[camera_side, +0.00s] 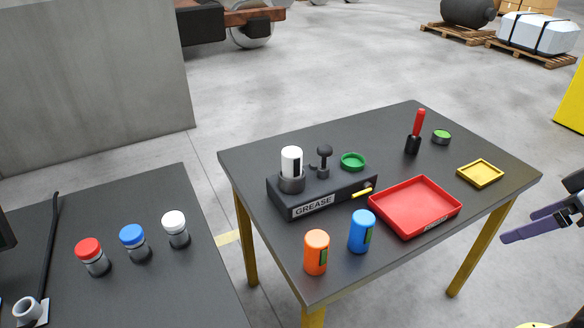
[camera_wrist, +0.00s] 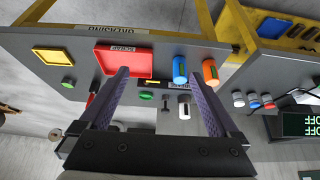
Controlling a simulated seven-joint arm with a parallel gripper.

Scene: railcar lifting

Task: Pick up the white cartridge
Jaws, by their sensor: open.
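The white cartridge (camera_side: 291,160) has a black stripe and stands upright in a round holder on the dark block labelled GREASE (camera_side: 312,207). It also shows in the wrist view (camera_wrist: 184,109), beside the right finger in the picture and well beyond it. My gripper (camera_side: 520,226) is at the right edge of the side view, off the right side of the table and far from the cartridge. Its purple fingers are spread wide and empty in the wrist view (camera_wrist: 158,75). The cartridge's lower part is hidden in the holder.
An orange cartridge (camera_side: 316,252) and a blue cartridge (camera_side: 362,231) stand in front of the block. A red tray (camera_side: 453,208), yellow tray (camera_side: 480,173), red-handled tool (camera_side: 419,120) and green-topped tin (camera_side: 441,137) lie rightward. Capped jars (camera_side: 133,243) stand on the left table.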

